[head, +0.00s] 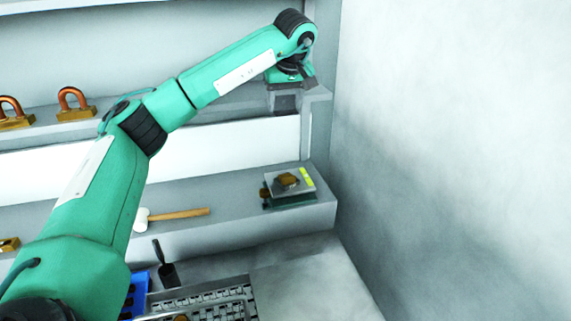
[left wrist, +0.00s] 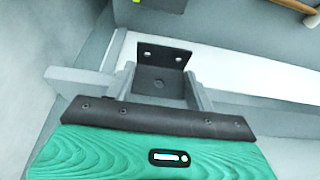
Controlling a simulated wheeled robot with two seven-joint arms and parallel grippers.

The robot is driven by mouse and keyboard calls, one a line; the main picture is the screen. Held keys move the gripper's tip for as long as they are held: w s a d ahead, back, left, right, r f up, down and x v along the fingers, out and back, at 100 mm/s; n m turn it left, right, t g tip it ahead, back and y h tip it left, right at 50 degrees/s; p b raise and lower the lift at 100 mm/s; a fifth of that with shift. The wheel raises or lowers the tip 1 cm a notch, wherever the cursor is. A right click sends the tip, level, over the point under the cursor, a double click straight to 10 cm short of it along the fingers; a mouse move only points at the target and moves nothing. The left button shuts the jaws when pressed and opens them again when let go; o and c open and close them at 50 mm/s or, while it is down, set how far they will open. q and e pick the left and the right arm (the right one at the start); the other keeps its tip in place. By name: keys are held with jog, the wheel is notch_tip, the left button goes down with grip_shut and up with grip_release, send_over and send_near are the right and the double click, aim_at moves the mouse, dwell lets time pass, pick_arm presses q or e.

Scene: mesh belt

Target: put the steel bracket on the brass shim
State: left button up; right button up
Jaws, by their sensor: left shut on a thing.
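My left gripper (head: 291,84) is at the right end of the upper shelf. In the left wrist view its two fingers (left wrist: 160,82) are shut on the steel bracket (left wrist: 164,58), a dark angled plate with holes. The bracket's upright part stands up between the fingertips. In the head view I cannot clearly tell the bracket from the grey parts around the gripper. A small brass-brown block (head: 287,180) lies on a grey plate on the lower shelf, below the gripper. I cannot tell for sure that it is the brass shim. My right gripper is not in view.
A mallet (head: 180,214) lies on the lower shelf, left of the grey plate (head: 306,185) with a yellow mark. Brass padlocks (head: 75,112) stand on the upper shelf. A blue tray (head: 139,290) and a metal mesh (head: 205,297) are below. A wall (head: 450,150) closes the right side.

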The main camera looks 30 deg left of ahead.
pick_arm(q)
notch_tip(320, 180, down, 15)
jog(key=p, duration=0.4)
jog(key=shift+f, duration=0.15)
notch_tip(320, 180, down, 4)
jog(key=shift+f+p, duration=0.2)
jog(key=shift+p, duration=0.55)
jog(key=shift+d+f, duration=0.1)
jog(key=shift+f, duration=0.15)
jog(key=o, duration=1.2)
jog(key=shift+c, duration=0.2)
